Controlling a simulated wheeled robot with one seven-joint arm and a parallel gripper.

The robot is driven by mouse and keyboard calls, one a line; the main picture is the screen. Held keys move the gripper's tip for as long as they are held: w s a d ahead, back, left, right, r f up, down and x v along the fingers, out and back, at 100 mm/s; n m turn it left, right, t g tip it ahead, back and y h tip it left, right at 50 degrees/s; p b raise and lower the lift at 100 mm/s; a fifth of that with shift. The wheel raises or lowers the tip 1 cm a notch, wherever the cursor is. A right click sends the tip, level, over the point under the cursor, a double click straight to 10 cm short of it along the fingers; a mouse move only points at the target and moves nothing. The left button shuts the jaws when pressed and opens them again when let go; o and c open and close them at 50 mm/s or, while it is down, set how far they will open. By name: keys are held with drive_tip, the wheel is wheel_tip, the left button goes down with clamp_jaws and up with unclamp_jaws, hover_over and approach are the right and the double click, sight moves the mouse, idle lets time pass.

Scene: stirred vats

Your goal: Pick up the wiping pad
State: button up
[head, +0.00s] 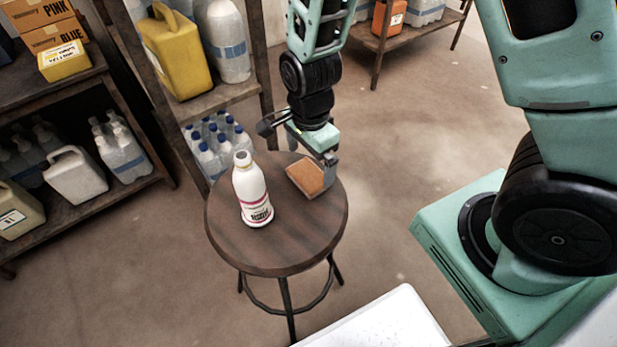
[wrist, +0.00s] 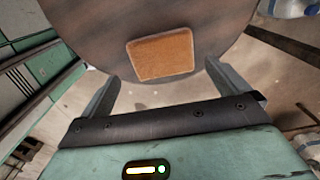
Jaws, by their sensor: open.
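The wiping pad (head: 308,177) is a small orange-brown block on the right rear part of a round dark wooden stool (head: 255,250). In the wrist view the pad (wrist: 161,54) lies near the edge of the stool top (wrist: 100,35), ahead of my fingertips and between their lines. My gripper (head: 298,150) is at the far side of the stool, close to the pad. In the wrist view my gripper (wrist: 162,86) is open, its two fingers spread wide with nothing between them. I cannot tell exactly how high the fingers are above the stool top.
A white bottle with a red-banded label (head: 251,190) stands on the stool, left of the pad. Shelves with jugs and bottles (head: 215,150) stand behind and left. A yellow jug (head: 178,52) sits on one shelf. Open floor (head: 400,160) lies right of the stool.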

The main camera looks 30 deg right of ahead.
sight(308, 174)
wheel_tip(308, 174, down, 5)
drive_tip(key=shift+w+a+r+b, duration=0.1)
drive_tip(key=shift+w+r+b, duration=0.1)
drive_tip(key=shift+b, duration=0.15)
drive_tip(key=c, duration=0.8)
drive_tip(key=shift+r, duration=0.1)
wheel_tip(308, 174, up, 10)
drive_tip(key=p, duration=0.2)
drive_tip(key=o, duration=0.4)
drive_tip(key=shift+c, duration=1.6)
